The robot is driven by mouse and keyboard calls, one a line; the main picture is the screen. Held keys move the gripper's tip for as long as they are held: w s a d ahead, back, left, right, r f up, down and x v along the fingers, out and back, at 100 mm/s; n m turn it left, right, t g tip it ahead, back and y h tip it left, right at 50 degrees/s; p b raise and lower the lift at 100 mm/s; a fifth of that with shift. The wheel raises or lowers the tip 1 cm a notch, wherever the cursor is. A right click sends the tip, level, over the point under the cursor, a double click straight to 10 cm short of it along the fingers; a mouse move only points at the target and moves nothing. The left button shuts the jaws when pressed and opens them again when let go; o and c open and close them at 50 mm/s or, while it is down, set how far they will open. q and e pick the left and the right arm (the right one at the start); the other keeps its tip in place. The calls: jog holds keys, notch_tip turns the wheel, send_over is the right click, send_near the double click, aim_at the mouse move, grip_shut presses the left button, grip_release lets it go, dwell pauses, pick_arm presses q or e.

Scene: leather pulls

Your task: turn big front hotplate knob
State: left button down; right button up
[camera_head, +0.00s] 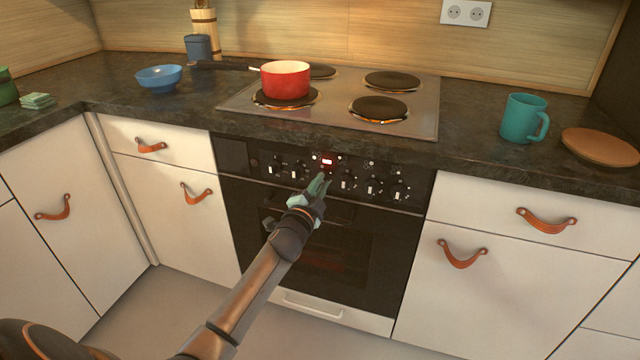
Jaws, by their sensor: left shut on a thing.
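The black control panel (232,158) of the oven runs below the counter edge and carries a row of dark knobs with white marks. My left gripper (320,180) is at the middle of this row, shut on a knob there that its fingers mostly hide. Knobs to the left (297,170) and right (347,181) of it are free. Above is the hob (337,88), with several round hotplates. The front right hotplate (379,108) is bare; a red pot (286,80) stands on the front left one. My right gripper is out of view.
The oven door (385,250) lies below the panel, close to my left forearm. A blue bowl (159,79) is on the left counter. A teal mug (524,118) and a round wooden board (600,147) are on the right. Drawers have protruding leather pulls (462,255).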

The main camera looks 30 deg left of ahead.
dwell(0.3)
pick_arm(q)
jog(key=c, duration=0.9)
grip_release()
jog(key=shift+o, duration=0.2)
jog(key=p+v, duration=0.2)
jog(key=v, duration=1)
jog(key=shift+s, duration=0.25)
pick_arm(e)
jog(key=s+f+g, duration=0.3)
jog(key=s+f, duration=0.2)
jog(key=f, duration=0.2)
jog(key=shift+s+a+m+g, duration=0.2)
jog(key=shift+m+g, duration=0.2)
